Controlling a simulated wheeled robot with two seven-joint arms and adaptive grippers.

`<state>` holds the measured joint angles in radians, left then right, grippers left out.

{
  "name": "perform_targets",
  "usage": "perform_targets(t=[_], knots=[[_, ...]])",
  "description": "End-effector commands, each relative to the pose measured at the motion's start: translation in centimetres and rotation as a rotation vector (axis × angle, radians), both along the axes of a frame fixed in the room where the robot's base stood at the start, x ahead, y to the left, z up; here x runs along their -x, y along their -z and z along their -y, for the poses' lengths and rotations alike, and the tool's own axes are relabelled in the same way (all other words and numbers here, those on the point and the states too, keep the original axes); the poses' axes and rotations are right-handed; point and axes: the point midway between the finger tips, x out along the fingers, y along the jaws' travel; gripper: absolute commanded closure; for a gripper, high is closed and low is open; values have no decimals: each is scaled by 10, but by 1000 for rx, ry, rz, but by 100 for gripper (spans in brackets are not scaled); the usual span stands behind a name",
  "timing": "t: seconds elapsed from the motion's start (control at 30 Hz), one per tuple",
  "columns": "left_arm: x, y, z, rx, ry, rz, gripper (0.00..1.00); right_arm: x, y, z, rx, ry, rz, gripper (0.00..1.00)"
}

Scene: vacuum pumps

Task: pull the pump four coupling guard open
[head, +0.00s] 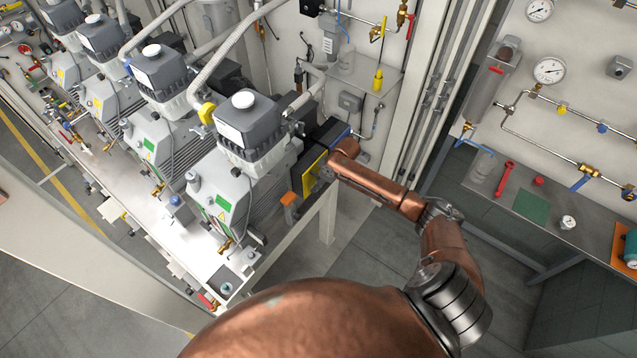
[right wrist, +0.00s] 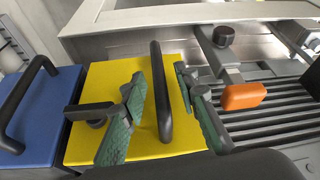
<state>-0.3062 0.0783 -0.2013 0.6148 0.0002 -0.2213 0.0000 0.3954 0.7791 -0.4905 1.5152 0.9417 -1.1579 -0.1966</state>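The yellow coupling guard (head: 308,176) is at the right end of the nearest pump (head: 245,135) in the head view. In the right wrist view the yellow guard (right wrist: 100,82) carries a black bar handle (right wrist: 162,90). My right gripper (right wrist: 160,82) is open, with one green-padded finger on each side of this handle and visible gaps to it. In the head view my right gripper (head: 324,172) is at the guard, its fingers mostly hidden by the arm. The guard appears in place. My left gripper is not in view.
A blue panel (right wrist: 42,105) with its own black handle lies beside the yellow guard. An orange knob (right wrist: 245,96) is close to my right finger. Several similar pumps stand in a row at the left. A side bench (head: 530,195) stands right.

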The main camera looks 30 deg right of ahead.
Motion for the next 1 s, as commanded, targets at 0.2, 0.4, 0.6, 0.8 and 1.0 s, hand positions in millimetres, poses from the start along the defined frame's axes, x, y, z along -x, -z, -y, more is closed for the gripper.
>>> perform_targets(t=[0.2,0.4,0.6,0.8,1.0], knots=[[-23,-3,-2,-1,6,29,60,-1,5,1,-2,0,2,72],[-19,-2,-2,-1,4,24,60,-1,5,0,-2,0,2,76],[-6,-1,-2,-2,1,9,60,-2,5,-1,-1,0,1,90],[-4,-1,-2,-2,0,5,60,-3,5,-1,0,0,1,100],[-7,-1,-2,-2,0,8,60,-3,4,0,0,1,4,100]])
